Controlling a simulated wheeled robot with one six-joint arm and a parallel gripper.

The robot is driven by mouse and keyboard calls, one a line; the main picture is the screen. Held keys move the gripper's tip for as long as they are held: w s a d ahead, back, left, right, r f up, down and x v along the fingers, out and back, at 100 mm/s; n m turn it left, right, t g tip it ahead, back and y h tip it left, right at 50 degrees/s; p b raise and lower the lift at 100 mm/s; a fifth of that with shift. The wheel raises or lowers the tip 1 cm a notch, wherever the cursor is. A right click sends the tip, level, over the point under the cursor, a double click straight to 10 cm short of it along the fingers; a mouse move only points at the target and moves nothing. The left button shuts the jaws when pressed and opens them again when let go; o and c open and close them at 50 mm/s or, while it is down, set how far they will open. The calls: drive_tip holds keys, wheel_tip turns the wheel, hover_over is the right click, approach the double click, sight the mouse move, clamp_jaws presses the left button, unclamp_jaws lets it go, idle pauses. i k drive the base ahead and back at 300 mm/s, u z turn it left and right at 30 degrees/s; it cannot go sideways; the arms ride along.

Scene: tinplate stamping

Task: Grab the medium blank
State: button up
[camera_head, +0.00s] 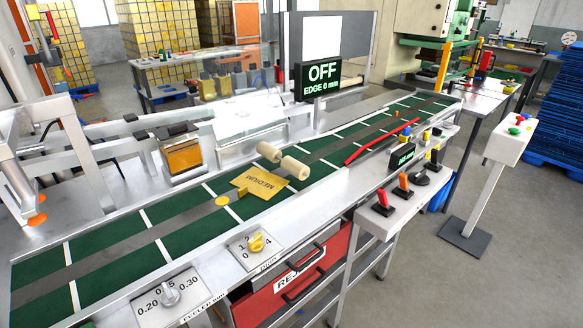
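The medium blank (258,181) is a flat gold-yellow sheet marked "MEDIUM". It lies on the green conveyor belt (185,243), near the middle of the head view. Two pale beige rollers (295,168) stand at its far right side; I cannot tell if they touch it. A small round yellow disc (222,201) and a small yellow block sit at its left end. My gripper is not clearly seen in this view.
A panel with a yellow knob (256,242) and a feeler dial (169,297) line the near edge. A red bar (381,142) lies across the belt further right. A sign reading "OFF" (318,73) stands behind. The belt left of the blank is clear.

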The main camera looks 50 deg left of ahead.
sight(261, 183)
drive_tip(key=i, duration=1.25)
drive_tip(key=u, duration=3.5)
drive_tip(key=i, duration=1)
